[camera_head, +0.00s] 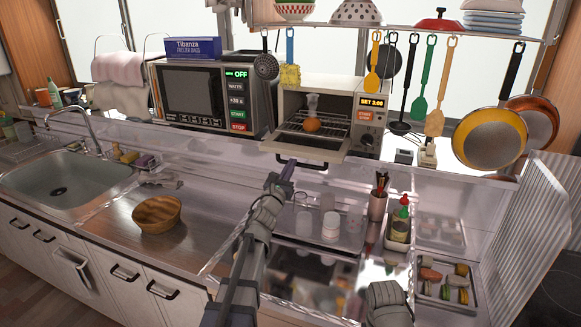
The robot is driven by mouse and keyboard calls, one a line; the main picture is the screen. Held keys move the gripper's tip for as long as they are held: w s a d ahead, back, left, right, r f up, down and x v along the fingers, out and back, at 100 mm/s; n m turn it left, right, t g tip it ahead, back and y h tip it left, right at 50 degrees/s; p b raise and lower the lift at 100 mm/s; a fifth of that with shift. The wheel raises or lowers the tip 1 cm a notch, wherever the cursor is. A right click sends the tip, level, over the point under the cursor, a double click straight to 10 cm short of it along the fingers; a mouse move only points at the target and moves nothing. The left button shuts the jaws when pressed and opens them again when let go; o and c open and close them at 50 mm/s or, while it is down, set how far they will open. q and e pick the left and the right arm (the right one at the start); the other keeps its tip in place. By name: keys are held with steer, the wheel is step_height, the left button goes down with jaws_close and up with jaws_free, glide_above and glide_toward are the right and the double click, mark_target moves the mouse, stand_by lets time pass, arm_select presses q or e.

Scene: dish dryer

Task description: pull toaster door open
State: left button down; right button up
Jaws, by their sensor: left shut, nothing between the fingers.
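The toaster oven (366,115) stands on the back ledge with its display lit. Its door (296,143) is folded down and open, and the rack and a round orange-brown item (312,125) show inside. The dark door handle (325,164) runs along the lowered front edge. My left gripper (288,165) is shut at the left end of this handle, with nothing seen between its fingers. I cannot tell whether it touches the handle. A grey part of my right arm shows at the bottom, but its gripper is out of view.
A microwave (205,93) stands just left of the toaster. Utensils and pans (490,135) hang from the shelf above and to the right. A wooden bowl (158,213), jars (331,224) and a red-capped bottle (401,214) stand on the lower counter. The sink (65,185) is at left.

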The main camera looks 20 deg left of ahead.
arm_select(q)
step_height(320, 180, up, 6)
steer(key=p, duration=0.6)
steer(key=shift+s, duration=0.15)
step_height(320, 180, down, 5)
steer(key=s+b, duration=0.1)
steer(key=b, duration=0.4)
steer(key=s+r+p, duration=0.1)
steer(key=s, duration=0.9)
steer(key=shift+a+r, duration=0.2)
